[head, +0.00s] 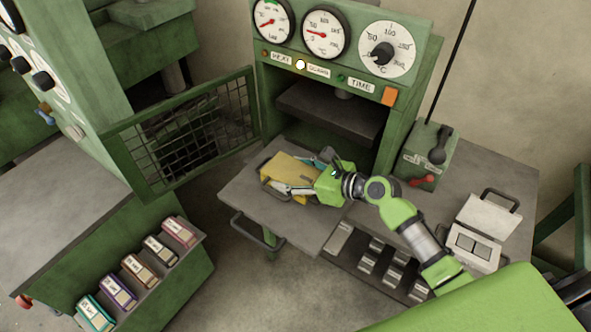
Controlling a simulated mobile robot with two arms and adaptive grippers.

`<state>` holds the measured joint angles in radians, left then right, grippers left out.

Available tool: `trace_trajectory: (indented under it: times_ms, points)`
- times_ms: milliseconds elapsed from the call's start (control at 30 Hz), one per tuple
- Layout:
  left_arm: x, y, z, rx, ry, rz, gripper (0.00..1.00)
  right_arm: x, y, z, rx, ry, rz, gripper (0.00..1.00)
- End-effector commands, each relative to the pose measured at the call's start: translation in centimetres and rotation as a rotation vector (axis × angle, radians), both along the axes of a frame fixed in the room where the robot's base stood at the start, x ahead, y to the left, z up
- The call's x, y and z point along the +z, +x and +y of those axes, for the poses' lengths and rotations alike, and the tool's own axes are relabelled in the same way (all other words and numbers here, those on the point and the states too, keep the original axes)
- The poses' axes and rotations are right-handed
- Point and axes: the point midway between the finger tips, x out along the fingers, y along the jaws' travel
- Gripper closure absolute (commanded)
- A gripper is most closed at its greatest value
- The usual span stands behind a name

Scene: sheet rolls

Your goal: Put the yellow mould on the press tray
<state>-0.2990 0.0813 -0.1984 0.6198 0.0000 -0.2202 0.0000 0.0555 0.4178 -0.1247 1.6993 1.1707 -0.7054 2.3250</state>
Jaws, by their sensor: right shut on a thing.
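The yellow mould (285,167) is a flat yellow block with a dark handle at its left end. It is over the press tray (243,190), a grey plate that sticks out from the open front of the green press. My right gripper (306,175) reaches in from the right and is shut on the mould, hiding its right part. I cannot tell whether the mould rests on the tray or is held just above it. My left gripper is out of view.
A green mesh guard (192,130) stands open left of the press. A dark platen (330,112) hangs above the tray's back. A control box with levers (429,155) and an open pale mould (476,242) stand to the right. Several coloured sheet boxes (139,270) line the left bench.

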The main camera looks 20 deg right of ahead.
Motion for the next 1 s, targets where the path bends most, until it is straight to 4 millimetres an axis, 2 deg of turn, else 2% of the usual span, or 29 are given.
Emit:
trace_trajectory:
  times_ms: [200,567,600,633,1000]
  points:
    - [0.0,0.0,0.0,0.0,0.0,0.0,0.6,-1.4,0.2,-0.1,-0.003,0.004,-0.009,0.94]
    - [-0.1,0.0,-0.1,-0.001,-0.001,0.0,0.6,-1.6,0.2,-0.1,-0.003,0.003,-0.009,0.94]
    - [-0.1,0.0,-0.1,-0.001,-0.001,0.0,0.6,-2.3,-0.1,-0.1,-0.001,-0.001,0.003,0.3]
    - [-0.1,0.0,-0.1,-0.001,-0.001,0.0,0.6,-2.3,-0.1,-0.1,0.0,-0.001,0.003,0.22]
    - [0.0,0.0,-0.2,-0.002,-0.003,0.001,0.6,-2.0,-0.1,-0.1,0.0,-0.002,0.002,0.21]
